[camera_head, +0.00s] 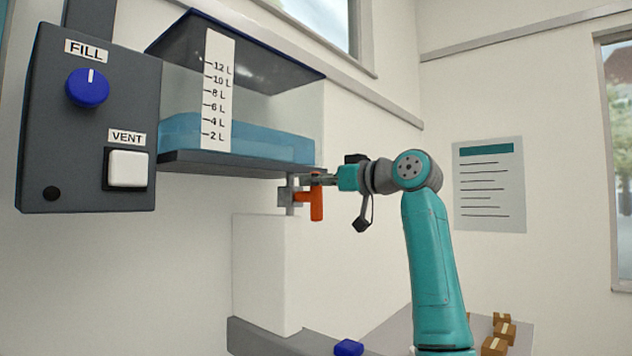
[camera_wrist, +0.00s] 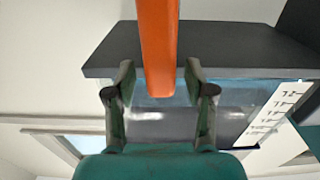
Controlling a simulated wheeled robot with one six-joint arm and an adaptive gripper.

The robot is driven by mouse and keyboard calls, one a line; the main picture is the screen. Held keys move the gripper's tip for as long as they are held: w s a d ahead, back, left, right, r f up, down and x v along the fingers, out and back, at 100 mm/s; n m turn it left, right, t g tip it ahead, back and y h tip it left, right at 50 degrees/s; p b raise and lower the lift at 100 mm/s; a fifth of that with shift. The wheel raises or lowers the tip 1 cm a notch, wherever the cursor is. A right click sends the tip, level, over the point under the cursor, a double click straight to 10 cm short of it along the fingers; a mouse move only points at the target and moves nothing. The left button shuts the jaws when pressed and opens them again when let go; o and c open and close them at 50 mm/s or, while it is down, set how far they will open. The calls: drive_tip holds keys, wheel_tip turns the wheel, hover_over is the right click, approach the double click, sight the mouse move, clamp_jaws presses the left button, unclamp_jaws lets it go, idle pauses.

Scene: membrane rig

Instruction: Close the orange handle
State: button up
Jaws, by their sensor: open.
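The orange handle (camera_head: 316,204) hangs roughly upright from a grey valve (camera_head: 290,196) under the tank. In the wrist view the orange handle (camera_wrist: 158,45) comes down from the top edge, and its end lies between my two fingers. My gripper (camera_head: 318,180) is at the upper part of the handle in the head view, reaching in from the right. In the wrist view my gripper (camera_wrist: 160,72) is open, with a gap on each side of the handle. The valve does not show clearly in the wrist view.
The clear tank (camera_head: 270,140) with blue liquid is just above my gripper. A dark control box (camera_head: 60,130) with a blue FILL knob (camera_head: 88,87) and a white VENT button (camera_head: 128,168) is at left. A white block (camera_head: 265,270) stands below the valve. Small boxes (camera_head: 503,332) lie lower right.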

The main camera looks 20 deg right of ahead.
drive_tip(key=shift+w+a, duration=0.15)
drive_tip(key=shift+w, duration=0.05)
clamp_jaws()
idle(0.3)
drive_tip(key=shift+s+a+f+n, duration=0.4)
drive_tip(key=shift+f+n, duration=0.25)
drive_tip(key=shift+n, duration=2.3)
drive_tip(key=shift+s+a+f+n, duration=0.3)
drive_tip(key=shift+a+f+n, duration=0.3)
drive_tip(key=shift+n, duration=2.3)
drive_tip(key=shift+s+a+f+n, duration=0.4)
drive_tip(key=shift+f+n, duration=0.25)
drive_tip(key=shift+n, duration=2.3)
